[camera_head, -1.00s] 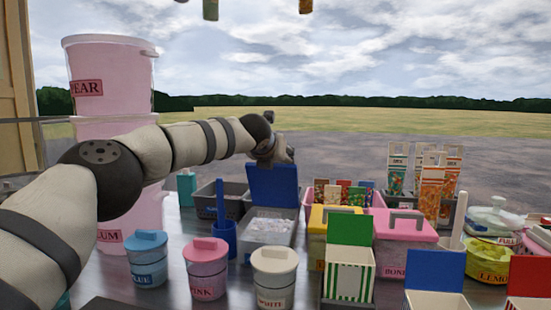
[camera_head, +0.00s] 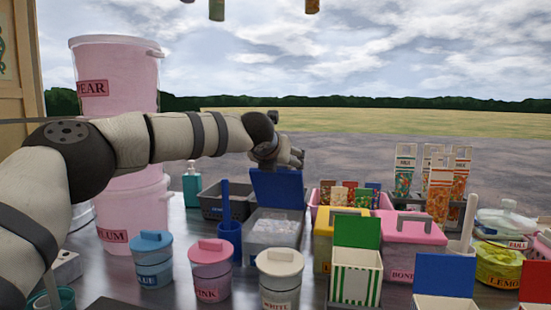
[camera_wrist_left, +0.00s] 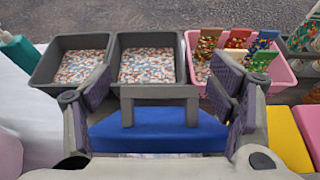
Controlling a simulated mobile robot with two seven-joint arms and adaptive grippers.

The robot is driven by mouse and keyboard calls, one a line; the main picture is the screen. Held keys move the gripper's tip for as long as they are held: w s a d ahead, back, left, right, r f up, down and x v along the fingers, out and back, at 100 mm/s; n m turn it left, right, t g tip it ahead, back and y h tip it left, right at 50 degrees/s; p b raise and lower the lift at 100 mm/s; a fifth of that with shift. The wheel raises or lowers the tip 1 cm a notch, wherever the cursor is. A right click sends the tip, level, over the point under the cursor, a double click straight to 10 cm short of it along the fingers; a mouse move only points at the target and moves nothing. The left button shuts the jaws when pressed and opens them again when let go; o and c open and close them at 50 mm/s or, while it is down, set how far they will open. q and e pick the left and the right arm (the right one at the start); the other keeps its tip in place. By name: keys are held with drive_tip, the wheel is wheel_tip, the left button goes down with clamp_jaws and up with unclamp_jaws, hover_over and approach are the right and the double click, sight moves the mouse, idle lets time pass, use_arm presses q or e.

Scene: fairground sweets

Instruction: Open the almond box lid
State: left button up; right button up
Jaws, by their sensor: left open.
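The box with a blue lid (camera_head: 277,190) stands in the middle of the counter in the head view. Its lid is raised at the back, and its clear body (camera_head: 273,232) shows pale contents. I cannot read a label on it. My left gripper (camera_head: 290,158) is just above and behind the lid's upper edge. In the left wrist view the blue lid (camera_wrist_left: 157,132) and its grey handle (camera_wrist_left: 160,93) lie between the two open fingers of my left gripper (camera_wrist_left: 165,100). Whether a finger touches the lid is not clear. My right gripper is out of view.
Blue (camera_head: 152,260), pink (camera_head: 210,270) and white (camera_head: 281,280) tubs stand in front. A blue cup (camera_head: 229,243) is beside the box on the left, a yellow-lidded box (camera_head: 325,240) on the right. Grey trays (camera_wrist_left: 112,70) and a pink tray (camera_wrist_left: 283,78) lie behind.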

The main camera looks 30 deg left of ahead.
use_arm(q)
drive_tip(key=v, duration=0.8)
drive_tip(key=shift+f, duration=0.15)
